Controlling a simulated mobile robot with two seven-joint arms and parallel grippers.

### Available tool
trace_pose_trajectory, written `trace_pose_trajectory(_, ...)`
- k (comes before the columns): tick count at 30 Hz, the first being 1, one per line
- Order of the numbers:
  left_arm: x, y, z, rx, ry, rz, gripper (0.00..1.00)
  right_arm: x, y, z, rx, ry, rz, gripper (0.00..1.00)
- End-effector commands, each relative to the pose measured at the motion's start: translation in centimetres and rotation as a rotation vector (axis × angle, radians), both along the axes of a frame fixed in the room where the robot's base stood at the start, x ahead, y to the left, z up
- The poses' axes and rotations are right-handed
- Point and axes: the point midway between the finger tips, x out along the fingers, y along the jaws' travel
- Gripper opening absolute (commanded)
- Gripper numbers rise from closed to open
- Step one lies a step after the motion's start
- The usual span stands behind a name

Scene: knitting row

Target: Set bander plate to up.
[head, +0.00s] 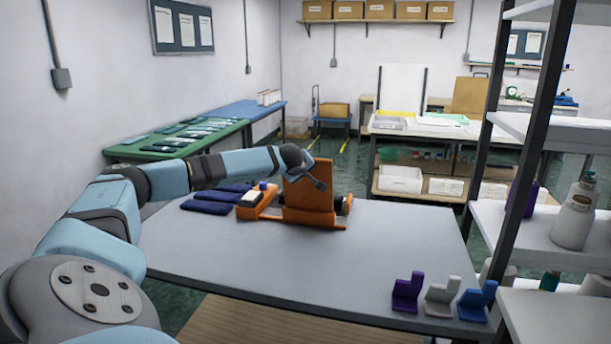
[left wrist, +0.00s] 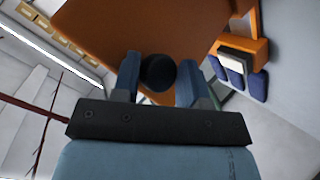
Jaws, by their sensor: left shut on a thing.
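The orange bander (head: 262,212) sits toward the back of the grey table. Its flat orange plate (head: 308,198) stands roughly upright, and I cannot tell its exact tilt. My left gripper (head: 308,176) is at the plate's upper part. In the left wrist view my left gripper (left wrist: 160,88) has one finger on each side of a round dark knob (left wrist: 158,70), shut on it. The orange plate (left wrist: 110,25) fills the view behind the knob. In the head view the gripper hides part of the plate's top. My right gripper is not in view.
Dark blue knitted pieces (head: 212,200) lie left of the bander. Purple (head: 407,292), white (head: 441,297) and blue (head: 477,301) stands are at the table's right front. A metal shelf (head: 535,130) with bottles rises at the right. The table's front middle is clear.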

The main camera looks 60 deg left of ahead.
Motion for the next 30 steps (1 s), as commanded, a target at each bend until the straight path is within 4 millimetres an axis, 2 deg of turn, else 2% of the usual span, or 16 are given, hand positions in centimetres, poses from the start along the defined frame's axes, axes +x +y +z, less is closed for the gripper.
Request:
trace_pose_trajectory(1,-0.32,-0.22,-1.62,-0.005,0.029,0.002,0.0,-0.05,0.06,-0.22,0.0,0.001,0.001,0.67)
trace_pose_trajectory(10,-0.27,-0.37,-1.67,-0.009,0.029,0.0,0.0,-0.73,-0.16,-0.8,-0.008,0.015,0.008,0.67)
trace_pose_trajectory(11,-0.26,-0.38,-1.69,-0.008,0.029,-0.001,0.47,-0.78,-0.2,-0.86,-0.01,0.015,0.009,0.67)
trace_pose_trajectory(13,-0.25,-0.39,-1.68,-0.008,0.028,-0.001,0.63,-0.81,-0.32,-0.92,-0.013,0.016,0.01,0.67)
trace_pose_trajectory(30,-0.36,-0.29,-0.78,-0.003,0.016,0.0,0.65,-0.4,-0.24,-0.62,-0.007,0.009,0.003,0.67)
